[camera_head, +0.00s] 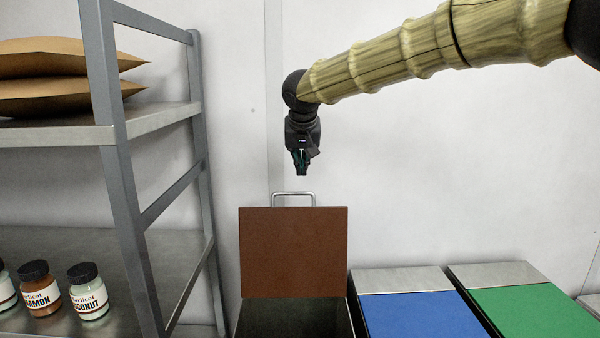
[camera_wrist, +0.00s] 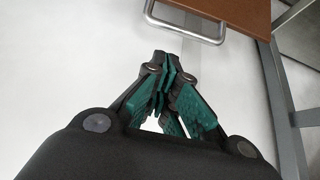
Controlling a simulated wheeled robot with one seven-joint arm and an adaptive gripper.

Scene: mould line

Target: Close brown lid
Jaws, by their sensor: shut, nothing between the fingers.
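The brown lid (camera_head: 294,252) stands upright and open at the back of its dark container (camera_head: 295,318) in the head view. A metal bar handle (camera_head: 293,194) sticks up from its top edge. In the wrist view the lid (camera_wrist: 236,12) shows at the top right with its handle (camera_wrist: 184,28) beside it. My gripper (camera_head: 301,172) hangs pointing down above the handle, apart from it. Its fingers (camera_wrist: 166,62) are shut and empty, with the handle a short way beyond their tips in the wrist view.
A blue lid (camera_head: 412,315) and a green lid (camera_head: 535,311) lie flat to the right. A grey metal shelf (camera_head: 122,190) on the left holds brown packets (camera_head: 50,62) and several jars (camera_head: 88,290). A white wall (camera_head: 450,170) stands behind; the air around my gripper is free.

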